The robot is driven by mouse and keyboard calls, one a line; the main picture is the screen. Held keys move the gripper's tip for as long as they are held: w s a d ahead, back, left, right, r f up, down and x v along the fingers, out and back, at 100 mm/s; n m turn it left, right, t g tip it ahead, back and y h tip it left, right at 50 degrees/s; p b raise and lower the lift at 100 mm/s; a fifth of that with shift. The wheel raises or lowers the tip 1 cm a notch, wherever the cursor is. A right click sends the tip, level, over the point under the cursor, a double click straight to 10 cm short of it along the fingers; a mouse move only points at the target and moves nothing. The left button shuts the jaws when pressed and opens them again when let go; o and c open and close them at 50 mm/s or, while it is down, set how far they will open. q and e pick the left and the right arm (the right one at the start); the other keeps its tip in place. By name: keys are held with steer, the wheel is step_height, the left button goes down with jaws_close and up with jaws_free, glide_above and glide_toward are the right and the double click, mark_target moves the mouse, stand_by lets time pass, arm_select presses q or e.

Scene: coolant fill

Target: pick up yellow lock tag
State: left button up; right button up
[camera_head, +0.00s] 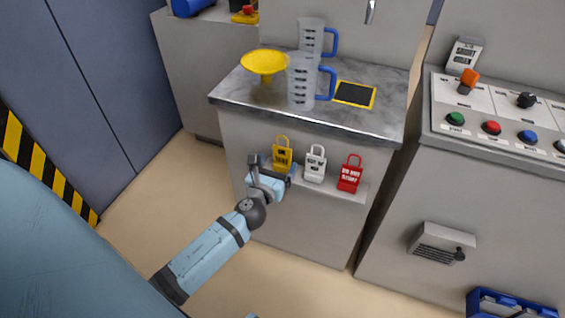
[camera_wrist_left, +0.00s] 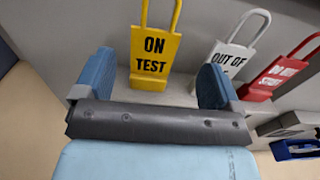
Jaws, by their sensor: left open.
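The yellow lock tag (camera_head: 282,157) stands on a small ledge on the front of the grey counter, at the left end of a row of tags. In the left wrist view the yellow tag (camera_wrist_left: 155,52) reads "ON TEST" and shows beyond and between my open fingers. My left gripper (camera_head: 270,167) is just in front of the tag; it also shows in the left wrist view (camera_wrist_left: 155,82), open with nothing held. I cannot tell whether a finger touches the tag. My right gripper is not in view.
A white tag (camera_head: 315,166) and a red tag (camera_head: 349,176) stand to the right on the same ledge (camera_head: 345,194). Above, the countertop holds two measuring jugs (camera_head: 302,85) and a yellow funnel (camera_head: 264,63). A control panel (camera_head: 500,115) stands at right. Open floor lies at left.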

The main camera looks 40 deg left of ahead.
mark_target(282, 152)
arm_select(q)
steer(key=x, duration=0.4)
steer(key=b+x, duration=0.1)
steer(key=x, duration=0.2)
steer(key=shift+w+a+f, duration=0.2)
steer(key=shift+w+a, duration=0.1)
steer(key=shift+a, duration=0.05)
steer(key=c, duration=1)
